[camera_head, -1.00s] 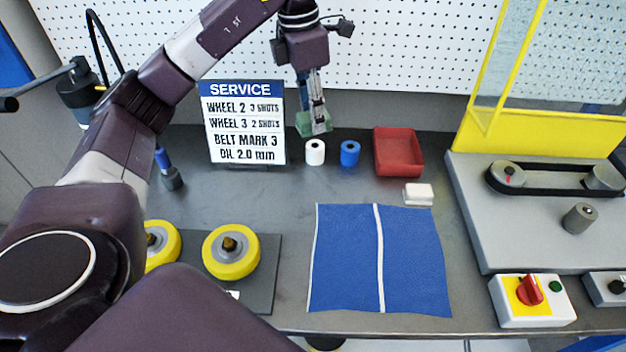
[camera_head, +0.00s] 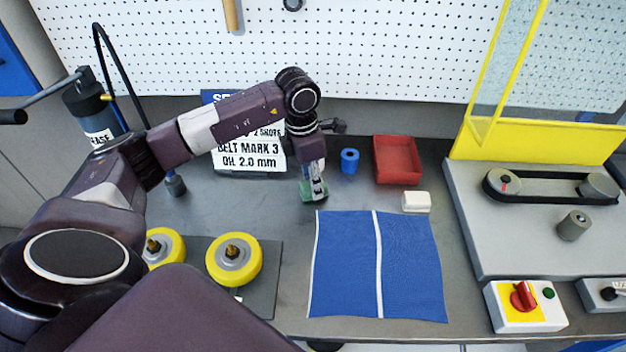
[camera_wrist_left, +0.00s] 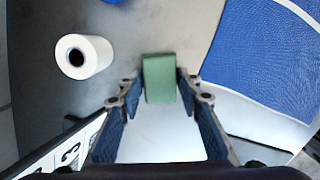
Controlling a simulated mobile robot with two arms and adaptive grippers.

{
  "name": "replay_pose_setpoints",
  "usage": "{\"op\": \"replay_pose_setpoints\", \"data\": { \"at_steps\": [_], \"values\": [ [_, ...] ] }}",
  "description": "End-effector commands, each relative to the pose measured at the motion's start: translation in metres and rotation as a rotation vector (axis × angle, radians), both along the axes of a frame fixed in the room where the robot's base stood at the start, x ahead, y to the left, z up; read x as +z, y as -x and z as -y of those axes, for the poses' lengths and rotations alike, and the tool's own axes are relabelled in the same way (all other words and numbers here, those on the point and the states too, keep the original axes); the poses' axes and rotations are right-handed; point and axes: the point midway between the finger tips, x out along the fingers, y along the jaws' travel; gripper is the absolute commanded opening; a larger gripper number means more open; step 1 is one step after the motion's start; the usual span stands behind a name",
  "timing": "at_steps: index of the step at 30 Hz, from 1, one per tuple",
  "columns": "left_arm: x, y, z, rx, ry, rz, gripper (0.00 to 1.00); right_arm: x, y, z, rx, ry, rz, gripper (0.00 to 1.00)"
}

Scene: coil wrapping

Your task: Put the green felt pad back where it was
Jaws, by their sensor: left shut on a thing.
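The green felt pad (camera_head: 307,195) is a small green block at the tips of my left gripper (camera_head: 316,190). In the left wrist view the pad (camera_wrist_left: 159,78) sits between the two fingertips of the left gripper (camera_wrist_left: 158,84), which is shut on it. In the head view the pad is over the grey bench, just behind the upper left corner of the blue cloth (camera_head: 345,262). I cannot tell whether the pad touches the bench. My right gripper is not in view.
A white roll (camera_wrist_left: 84,56) stands near the pad, hidden behind my arm in the head view. A blue roll (camera_head: 350,160), red tray (camera_head: 397,160) and white block (camera_head: 416,202) lie to the right. The service sign (camera_head: 250,160) stands behind; yellow wheels (camera_head: 233,259) are at front left.

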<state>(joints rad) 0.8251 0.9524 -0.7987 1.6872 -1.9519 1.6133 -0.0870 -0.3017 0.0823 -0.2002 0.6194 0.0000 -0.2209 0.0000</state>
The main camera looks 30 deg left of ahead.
Motion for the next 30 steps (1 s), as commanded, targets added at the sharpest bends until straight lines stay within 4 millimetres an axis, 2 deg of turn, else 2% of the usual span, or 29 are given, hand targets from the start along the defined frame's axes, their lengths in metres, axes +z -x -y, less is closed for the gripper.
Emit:
{"op": "replay_pose_setpoints", "data": {
  "at_steps": [12,13,17,26,28,30],
  "values": [
    [-0.007,0.0,0.0,-0.001,0.001,0.002,0.1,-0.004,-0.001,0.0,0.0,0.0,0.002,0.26],
    [-0.006,0.0,0.0,-0.001,0.001,0.002,0.36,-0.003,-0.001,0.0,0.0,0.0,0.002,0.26],
    [-0.005,0.0,0.0,-0.001,0.001,0.002,0.5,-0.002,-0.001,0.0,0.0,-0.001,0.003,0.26],
    [-0.004,0.0,0.0,0.0,0.001,0.001,0.5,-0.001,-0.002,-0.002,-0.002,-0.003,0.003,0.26],
    [0.0,0.0,0.0,0.0,0.001,0.002,0.5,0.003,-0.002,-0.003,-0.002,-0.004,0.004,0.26],
    [0.006,-0.001,-0.001,-0.001,0.0,0.005,0.5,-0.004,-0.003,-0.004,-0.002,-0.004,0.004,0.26]
  ]
}}
